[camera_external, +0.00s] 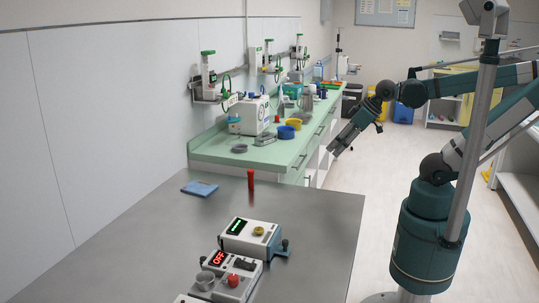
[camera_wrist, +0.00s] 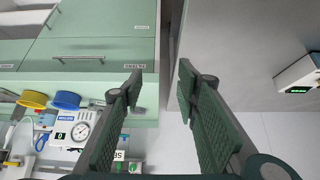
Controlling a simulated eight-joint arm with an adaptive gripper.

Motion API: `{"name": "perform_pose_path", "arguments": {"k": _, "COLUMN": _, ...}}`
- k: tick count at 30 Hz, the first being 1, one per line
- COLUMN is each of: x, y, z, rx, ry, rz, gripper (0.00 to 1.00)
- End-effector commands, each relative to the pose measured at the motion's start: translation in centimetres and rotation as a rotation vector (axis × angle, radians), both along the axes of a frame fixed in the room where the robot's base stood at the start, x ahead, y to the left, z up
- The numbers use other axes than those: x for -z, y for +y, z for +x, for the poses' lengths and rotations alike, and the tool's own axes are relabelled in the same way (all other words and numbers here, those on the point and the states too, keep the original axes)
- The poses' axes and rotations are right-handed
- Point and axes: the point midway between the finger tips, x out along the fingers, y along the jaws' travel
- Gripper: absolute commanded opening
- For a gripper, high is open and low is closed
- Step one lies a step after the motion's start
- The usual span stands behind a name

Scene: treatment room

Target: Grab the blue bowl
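The blue bowl (camera_external: 286,132) stands on the green counter (camera_external: 210,150) in the external view, close to a yellow bowl. In the wrist view the blue bowl (camera_wrist: 66,100) is at the left, beside the yellow bowl (camera_wrist: 35,99). My gripper (camera_external: 336,151) hangs in the air to the right of the counter, apart from the bowl. In the wrist view my gripper (camera_wrist: 160,80) has its two fingers spread with nothing between them.
A white device with a gauge (camera_wrist: 80,131) stands near the bowls. A grey metal table (camera_external: 130,255) in the foreground carries boxes with displays (camera_external: 252,238), a red upright object (camera_external: 251,183) and a blue booklet (camera_external: 199,188).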

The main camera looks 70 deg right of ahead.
Motion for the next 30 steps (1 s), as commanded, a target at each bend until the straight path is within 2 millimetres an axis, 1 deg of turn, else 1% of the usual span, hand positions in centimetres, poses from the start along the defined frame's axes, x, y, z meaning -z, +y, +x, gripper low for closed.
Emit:
{"name": "perform_pose_path", "arguments": {"k": 1, "x": 0.0, "y": 0.0, "z": 0.0, "rx": 0.000, "ry": 0.000, "rz": 0.000, "gripper": 0.32}}
{"name": "perform_pose_path", "arguments": {"k": 2, "x": 0.0, "y": 0.0, "z": 0.0, "rx": 0.000, "ry": 0.000, "rz": 0.000, "gripper": 0.35}}
{"name": "perform_pose_path", "arguments": {"k": 9, "x": 0.0, "y": 0.0, "z": 0.0, "rx": 0.000, "ry": 0.000, "rz": 0.000, "gripper": 0.66}}
{"name": "perform_pose_path", "arguments": {"k": 11, "x": 0.0, "y": 0.0, "z": 0.0, "rx": 0.000, "ry": 0.000, "rz": 0.000, "gripper": 0.74}}
{"name": "perform_pose_path", "arguments": {"k": 12, "x": 0.0, "y": 0.0, "z": 0.0, "rx": 0.000, "ry": 0.000, "rz": 0.000, "gripper": 0.76}}
{"name": "perform_pose_path", "arguments": {"k": 23, "x": -0.1, "y": 0.0, "z": 0.1, "rx": -0.003, "ry": 0.001, "rz": -0.003, "gripper": 0.76}}
{"name": "perform_pose_path", "arguments": {"k": 26, "x": -0.4, "y": -0.2, "z": 0.3, "rx": -0.011, "ry": 0.005, "rz": -0.013, "gripper": 0.76}}
{"name": "perform_pose_path", "arguments": {"k": 30, "x": -1.2, "y": -0.7, "z": 1.2, "rx": -0.036, "ry": 0.016, "rz": -0.043, "gripper": 0.76}}
